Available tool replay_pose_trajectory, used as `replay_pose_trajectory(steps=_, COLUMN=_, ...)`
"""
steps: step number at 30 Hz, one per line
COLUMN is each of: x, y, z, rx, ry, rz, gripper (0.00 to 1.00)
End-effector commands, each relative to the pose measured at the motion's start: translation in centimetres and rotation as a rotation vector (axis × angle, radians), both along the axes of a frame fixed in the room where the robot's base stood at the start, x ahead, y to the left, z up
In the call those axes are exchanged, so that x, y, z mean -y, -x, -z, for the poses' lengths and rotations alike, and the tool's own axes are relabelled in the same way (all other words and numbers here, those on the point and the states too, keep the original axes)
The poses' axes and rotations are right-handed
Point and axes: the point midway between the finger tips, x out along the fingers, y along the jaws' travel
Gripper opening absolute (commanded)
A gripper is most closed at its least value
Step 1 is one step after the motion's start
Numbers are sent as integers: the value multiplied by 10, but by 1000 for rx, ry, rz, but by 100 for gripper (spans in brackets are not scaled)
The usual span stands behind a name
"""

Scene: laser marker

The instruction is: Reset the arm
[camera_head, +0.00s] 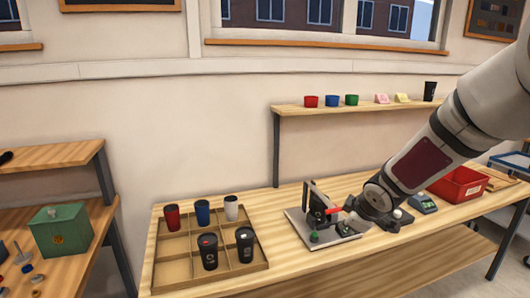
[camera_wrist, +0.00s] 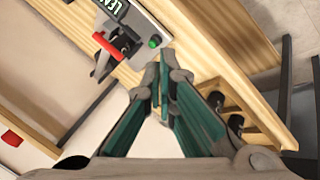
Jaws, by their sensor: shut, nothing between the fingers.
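My arm reaches in from the right in the head view. My gripper (camera_wrist: 163,72) is shut and empty, with its green fingers together in the wrist view. It is low over the workbench (camera_head: 420,255), close to the laser marker (camera_head: 309,194). The marker has a grey base plate, a dark post, a red handle (camera_wrist: 108,46) and a green button (camera_wrist: 155,41). In the wrist view the fingertips appear just below the button; I cannot tell whether they touch anything. My arm hides part of the marker's right side in the head view.
A wooden compartment tray (camera_head: 213,278) holds several cups left of the marker. A red bin (camera_head: 458,185) and a small device (camera_head: 422,203) stand to the right. A wall shelf (camera_head: 365,107) holds small cups behind. A green box (camera_head: 61,230) is on the left bench.

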Motion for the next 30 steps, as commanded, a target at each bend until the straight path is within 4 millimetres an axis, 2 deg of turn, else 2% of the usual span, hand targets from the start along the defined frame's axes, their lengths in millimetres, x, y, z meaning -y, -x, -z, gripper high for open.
replay_pose_trajectory(steps=1, x=2, y=12, z=-20, rx=2, ry=14, rz=46, gripper=0)
replay_pose_trajectory(steps=6, x=13, y=64, z=-69, rx=-17, ry=14, rz=237, gripper=0)
replay_pose_trajectory(steps=11, x=15, y=121, z=-106, rx=-31, ry=-28, rz=410, gripper=0)
replay_pose_trajectory(steps=15, x=11, y=175, z=-128, rx=-47, ry=-99, rz=551, gripper=0)
replay_pose_trajectory(steps=19, x=3, y=226, z=-141, rx=-70, ry=-190, rz=666, gripper=0)
replay_pose_trajectory(steps=24, x=-13, y=290, z=-146, rx=-120, ry=-329, rz=781, gripper=0)
replay_pose_trajectory(steps=27, x=-22, y=318, z=-145, rx=-153, ry=-399, rz=822, gripper=0)
replay_pose_trajectory(steps=30, x=-30, y=337, z=-143, rx=-180, ry=-449, rz=846, gripper=0)
